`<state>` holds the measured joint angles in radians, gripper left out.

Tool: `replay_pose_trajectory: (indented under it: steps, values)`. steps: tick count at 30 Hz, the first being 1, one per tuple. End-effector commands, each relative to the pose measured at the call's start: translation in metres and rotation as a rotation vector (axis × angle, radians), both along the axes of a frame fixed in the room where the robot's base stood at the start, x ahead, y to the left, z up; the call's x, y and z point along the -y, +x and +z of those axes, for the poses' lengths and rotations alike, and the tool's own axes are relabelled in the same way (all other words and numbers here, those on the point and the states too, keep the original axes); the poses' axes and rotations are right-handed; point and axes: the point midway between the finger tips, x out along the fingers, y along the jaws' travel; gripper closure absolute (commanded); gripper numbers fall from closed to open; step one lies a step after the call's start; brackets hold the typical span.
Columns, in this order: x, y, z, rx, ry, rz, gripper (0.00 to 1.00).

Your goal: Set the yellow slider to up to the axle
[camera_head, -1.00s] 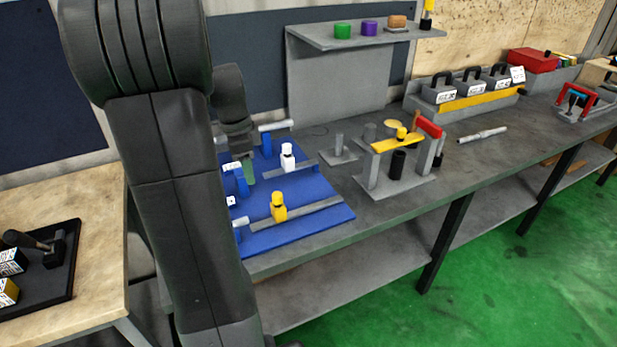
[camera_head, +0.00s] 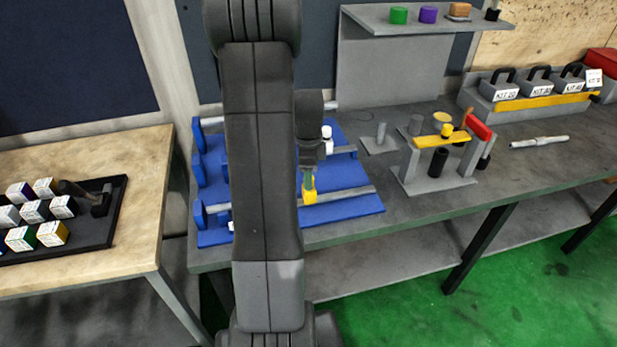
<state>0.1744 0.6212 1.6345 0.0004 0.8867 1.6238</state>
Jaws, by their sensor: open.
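The yellow slider (camera_head: 309,196) stands on the front grey rail (camera_head: 345,195) of the blue fixture (camera_head: 350,210), left of the rail's right end. My gripper (camera_head: 308,180) is open and points down right at the slider's top. Whether its fingers are around or just above the slider, I cannot tell. My forearm hides the middle of the fixture. No part is clearly recognisable as the axle; a silver stepped shaft (camera_head: 538,142) lies apart on the bench.
A grey stand with a yellow bar (camera_head: 440,139) and red handle stands right of the fixture. Kit boxes (camera_head: 540,82) sit farther back right. A shelf (camera_head: 420,20) with coloured pieces is behind. A wooden table (camera_head: 130,185) with a black tray stands left.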

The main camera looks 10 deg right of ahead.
Motion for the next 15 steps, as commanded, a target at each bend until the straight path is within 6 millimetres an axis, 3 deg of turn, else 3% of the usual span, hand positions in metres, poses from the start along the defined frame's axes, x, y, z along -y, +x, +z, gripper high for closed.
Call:
replay_pose_trajectory:
  steps: [6, 15]
  values:
    - [0.000, 0.000, -0.018, 0.000, 0.000, 0.000, 0.52]
    - [0.000, 0.000, -0.021, 0.001, 0.000, 0.000, 0.52]
